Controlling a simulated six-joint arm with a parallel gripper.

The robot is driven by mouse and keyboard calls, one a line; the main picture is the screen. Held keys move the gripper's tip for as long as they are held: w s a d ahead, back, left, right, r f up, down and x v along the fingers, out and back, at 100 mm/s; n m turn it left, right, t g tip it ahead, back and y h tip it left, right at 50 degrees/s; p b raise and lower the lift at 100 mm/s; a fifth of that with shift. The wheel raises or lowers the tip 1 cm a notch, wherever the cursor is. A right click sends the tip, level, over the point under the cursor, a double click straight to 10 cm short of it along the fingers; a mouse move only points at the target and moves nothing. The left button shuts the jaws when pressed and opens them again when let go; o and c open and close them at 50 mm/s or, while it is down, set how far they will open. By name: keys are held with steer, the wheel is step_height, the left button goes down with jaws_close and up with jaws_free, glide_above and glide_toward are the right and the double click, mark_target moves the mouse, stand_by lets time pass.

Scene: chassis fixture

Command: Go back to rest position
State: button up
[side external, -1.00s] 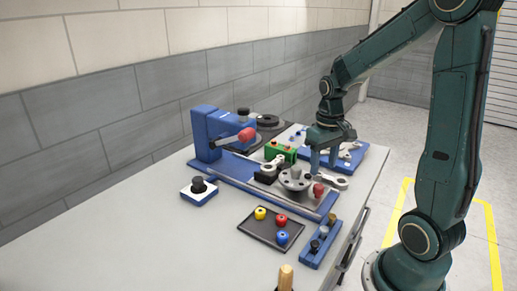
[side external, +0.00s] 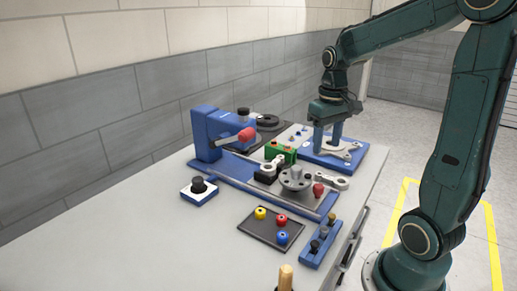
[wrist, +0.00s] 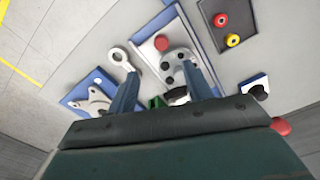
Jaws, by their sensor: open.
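My gripper (side external: 328,135) hangs at the far end of the bench, above the blue plate with the grey bracket (side external: 338,150). Its two fingers point down and are apart with nothing between them. In the wrist view my gripper (wrist: 162,82) shows its spread fingers, and the wrist body hides much of the lower picture. The chassis fixture (side external: 225,168) is a long blue base with an upright blue block and a red-tipped lever. A round grey hub (side external: 295,179) and a metal link (side external: 330,180) sit at its right end, apart from my gripper.
A dark tray (side external: 250,232) with yellow, red and blue knobs lies in front. A blue strip holding pegs (side external: 318,248), a white-topped block with a black knob (side external: 199,190) and a wooden handle (side external: 285,277) stand nearby. The bench's left front (side external: 130,235) is bare.

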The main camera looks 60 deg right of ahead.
steer(key=s+a+r+n+t, duration=0.2)
steer(key=s+a, duration=0.2)
steer(key=a, duration=0.4)
steer(key=s+a+r+n+t, duration=0.2)
steer(key=s+a+r+t, duration=0.1)
steer(key=a, duration=0.5)
steer(key=shift+s+n+t, duration=0.3)
steer(key=shift+s, duration=0.5)
